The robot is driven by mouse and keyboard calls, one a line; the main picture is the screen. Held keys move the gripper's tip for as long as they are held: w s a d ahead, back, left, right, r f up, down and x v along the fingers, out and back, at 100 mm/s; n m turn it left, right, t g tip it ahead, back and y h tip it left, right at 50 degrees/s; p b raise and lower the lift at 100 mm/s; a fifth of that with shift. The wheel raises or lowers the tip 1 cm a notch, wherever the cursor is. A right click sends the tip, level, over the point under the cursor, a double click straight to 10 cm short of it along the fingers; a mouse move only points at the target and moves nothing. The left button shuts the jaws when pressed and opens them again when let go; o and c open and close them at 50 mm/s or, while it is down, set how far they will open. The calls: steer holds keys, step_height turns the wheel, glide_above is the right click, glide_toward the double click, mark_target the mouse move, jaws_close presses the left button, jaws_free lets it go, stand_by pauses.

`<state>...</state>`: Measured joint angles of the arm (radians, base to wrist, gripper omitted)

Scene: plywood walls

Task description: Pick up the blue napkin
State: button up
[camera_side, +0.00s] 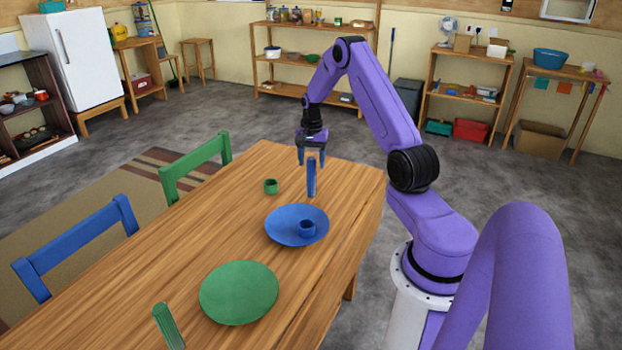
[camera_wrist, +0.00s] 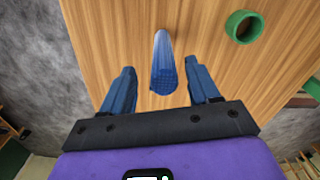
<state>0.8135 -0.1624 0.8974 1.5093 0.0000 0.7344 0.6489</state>
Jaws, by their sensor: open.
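The blue napkin (camera_side: 311,177) is rolled into a slim upright shape and stands on the wooden table (camera_side: 176,240) behind the blue plate. In the wrist view the napkin (camera_wrist: 162,68) shows from above, its patterned top between and slightly ahead of my two fingers. My gripper (camera_side: 311,163) is open and points down at the napkin's top. In the wrist view my gripper (camera_wrist: 160,88) has a blue finger on each side of the napkin, with gaps between. I cannot tell whether the fingertips reach below the napkin's top.
A green cup (camera_side: 271,186) stands left of the napkin and also shows in the wrist view (camera_wrist: 244,27). A green plate (camera_side: 239,292) and a green rolled napkin (camera_side: 168,326) are nearer the camera. Chairs line the left side.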

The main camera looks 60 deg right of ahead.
mark_target(311, 171)
steer(key=f, duration=0.5)
steer(key=shift+w, duration=0.2)
steer(key=c, duration=1.1)
steer(key=shift+r, duration=0.1)
